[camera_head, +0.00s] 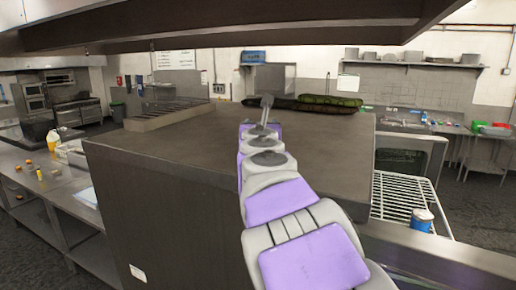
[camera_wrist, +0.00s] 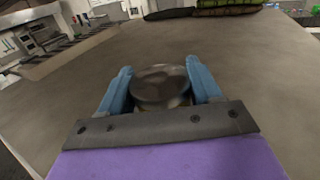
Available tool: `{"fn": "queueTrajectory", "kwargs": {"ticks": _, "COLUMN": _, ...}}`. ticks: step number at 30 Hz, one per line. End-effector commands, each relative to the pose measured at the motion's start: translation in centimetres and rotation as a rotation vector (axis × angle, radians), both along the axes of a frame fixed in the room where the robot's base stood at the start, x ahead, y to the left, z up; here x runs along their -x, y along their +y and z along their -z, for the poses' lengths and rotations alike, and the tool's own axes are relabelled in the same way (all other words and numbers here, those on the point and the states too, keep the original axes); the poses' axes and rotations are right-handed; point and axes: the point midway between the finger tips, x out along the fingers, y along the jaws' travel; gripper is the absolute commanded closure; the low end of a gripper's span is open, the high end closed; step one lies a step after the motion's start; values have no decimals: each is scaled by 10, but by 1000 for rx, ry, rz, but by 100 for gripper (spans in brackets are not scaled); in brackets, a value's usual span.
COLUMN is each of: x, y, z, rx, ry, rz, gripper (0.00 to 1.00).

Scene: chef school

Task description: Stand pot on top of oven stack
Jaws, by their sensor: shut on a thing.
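The oven stack (camera_head: 170,155) is a large dark box with a broad flat top, filling the middle of the head view. Its top (camera_wrist: 250,75) also fills most of the wrist view. My arm reaches forward over this top. In the wrist view my gripper (camera_wrist: 159,68) has its two blue fingers shut on the pot (camera_wrist: 160,90), a round, dark metal thing with a shiny top. The pot looks about upright over the stack top. I cannot tell whether its base touches the surface. In the head view my arm mostly hides the gripper and pot.
Dark green bags (camera_head: 330,103) lie at the far edge of the top. A rack (camera_head: 170,112) stands at its far left. An overhead beam (camera_head: 250,25) spans above. A wire rack (camera_head: 405,195) with a blue can (camera_head: 422,220) is at right. The left of the top is clear.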

Motion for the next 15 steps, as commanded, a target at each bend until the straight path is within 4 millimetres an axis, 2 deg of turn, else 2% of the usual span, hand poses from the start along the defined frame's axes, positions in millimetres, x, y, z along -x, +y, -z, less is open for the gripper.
{"fn": "queueTrajectory", "kwargs": {"ticks": 8, "x": 20, "y": 3, "z": 1, "rx": -2, "ry": -2, "rz": -2, "gripper": 77}}
{"fn": "queueTrajectory", "kwargs": {"ticks": 12, "x": 19, "y": -2, "z": 24, "rx": -4, "ry": 0, "rz": 0, "gripper": 77}}
{"fn": "queueTrajectory", "kwargs": {"ticks": 15, "x": 19, "y": -1, "z": 34, "rx": -4, "ry": 0, "rz": 0, "gripper": 77}}
